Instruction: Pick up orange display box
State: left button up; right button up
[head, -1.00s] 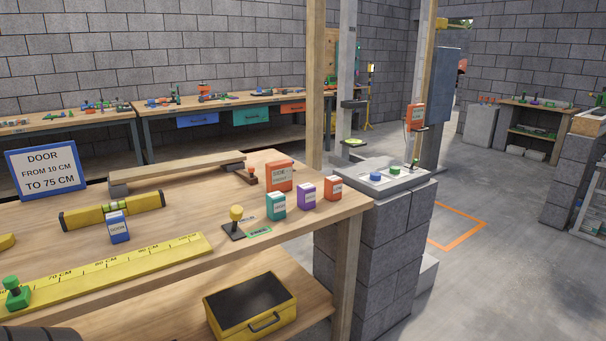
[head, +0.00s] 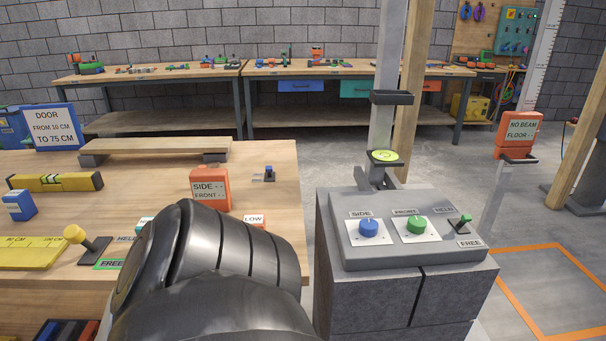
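An orange display box (head: 210,190) reading "SIDE -- FRONT --" stands upright on the wooden workbench near its right end. A second orange display (head: 518,135), reading "NO BEAM FLOOR --", is on a post at the right. A small orange box (head: 255,220) marked "LOW" is on the bench's right edge, its lower part hidden behind my dark arm link. Neither gripper's fingers show in the head view, so I cannot see either one near a box.
My arm link covers the bench's front right. A grey control panel (head: 385,258) with a blue knob (head: 369,228), green knob (head: 416,224) and lever sits on a block pillar (head: 370,300). A yellow-topped lever (head: 85,240) stands at left. Open floor lies at right.

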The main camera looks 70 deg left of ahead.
aim_at(210, 187)
jog(key=i, duration=1.15)
jog(key=u, duration=3.1)
